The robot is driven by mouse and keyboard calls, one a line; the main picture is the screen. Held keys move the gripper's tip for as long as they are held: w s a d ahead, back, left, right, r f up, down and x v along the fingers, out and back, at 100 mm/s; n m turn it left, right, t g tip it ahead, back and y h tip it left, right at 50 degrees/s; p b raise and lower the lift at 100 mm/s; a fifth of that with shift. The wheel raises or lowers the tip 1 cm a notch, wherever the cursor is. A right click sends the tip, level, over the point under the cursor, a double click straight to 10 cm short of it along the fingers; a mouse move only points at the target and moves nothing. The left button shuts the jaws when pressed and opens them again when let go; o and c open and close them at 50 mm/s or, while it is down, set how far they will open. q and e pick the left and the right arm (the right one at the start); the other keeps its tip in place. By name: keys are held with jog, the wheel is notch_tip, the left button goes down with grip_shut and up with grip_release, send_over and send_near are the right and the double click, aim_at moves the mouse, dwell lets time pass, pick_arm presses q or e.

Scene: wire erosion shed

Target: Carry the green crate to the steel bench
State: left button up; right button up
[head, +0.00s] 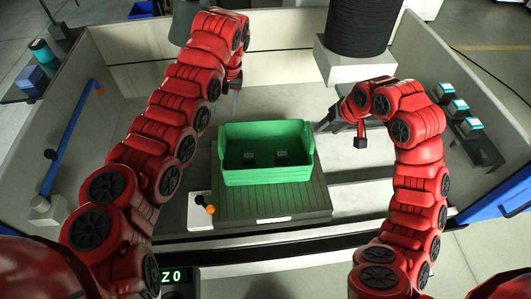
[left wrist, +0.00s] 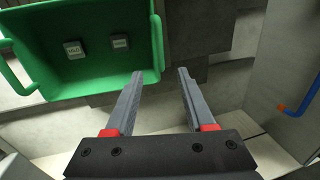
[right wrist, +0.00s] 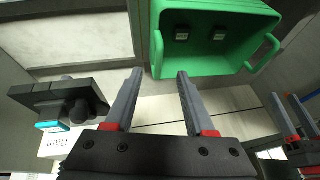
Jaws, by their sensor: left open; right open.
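The green crate (head: 266,174) stands upright on a dark slatted platform (head: 270,205) inside a walled tub, with two small labelled blocks in it. My left gripper (head: 235,102) is open and empty, behind and to the left of the crate. In the left wrist view (left wrist: 160,88) the crate (left wrist: 100,74) lies at upper left, with a handle beside the fingers. My right gripper (head: 325,124) is open and empty, near the crate's back right. In the right wrist view (right wrist: 157,88) the crate (right wrist: 213,58) lies just beyond the fingers. I cannot pick out the steel bench.
Pale tub walls enclose the platform. A black cylinder (head: 364,25) on a white block stands at the back. A dark rack with several small blocks (head: 460,108) is at right. A blue bar (head: 72,128) runs along the left wall. An orange knob (head: 210,209) is near the platform's left corner.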

aim_at(221, 134)
pick_arm(q)
jog(key=a+f, duration=0.1)
jog(key=f, duration=0.7)
jog(key=a+f, duration=0.1)
jog(key=f, duration=0.4)
jog(key=shift+s+a, duration=0.2)
jog(key=shift+a, duration=0.1)
pick_arm(e)
jog(key=x, duration=1.3)
jog(key=shift+c, duration=0.2)
pick_arm(q)
grip_shut()
pick_arm(e)
grip_shut()
